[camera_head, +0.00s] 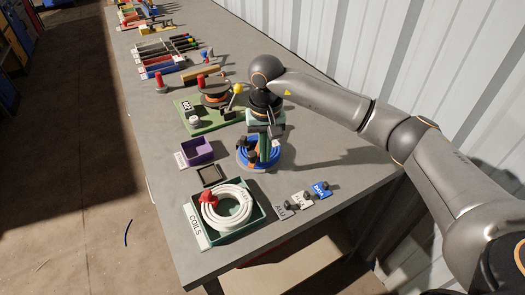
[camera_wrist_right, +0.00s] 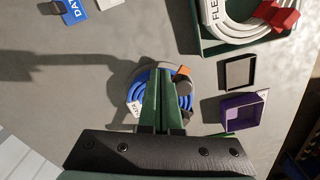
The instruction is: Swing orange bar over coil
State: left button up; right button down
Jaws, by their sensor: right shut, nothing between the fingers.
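A blue cable coil (camera_head: 262,165) lies on a round holder near the table's right side; it also shows in the right wrist view (camera_wrist_right: 188,100), with a white tag on its left. Dark knobs stand at the coil. My right gripper (camera_head: 265,157) points down over the coil, its green fingers (camera_wrist_right: 161,75) shut and empty. They hide part of the coil and perhaps of the bar; I cannot tell whether they touch it. My left gripper is out of view.
A green tray (camera_head: 262,215) marked COILS holds a white coil with a red clip. A purple bin (camera_head: 197,151), a small dark tray (camera_head: 211,175) and label blocks (camera_head: 301,200) stand nearby. A green fixture (camera_head: 195,117) with upright knobs lies just beyond the gripper.

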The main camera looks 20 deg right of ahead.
notch_tip(320, 180, up, 6)
jog(key=p, duration=0.3)
jog(key=shift+f, duration=0.1)
dwell(0.4)
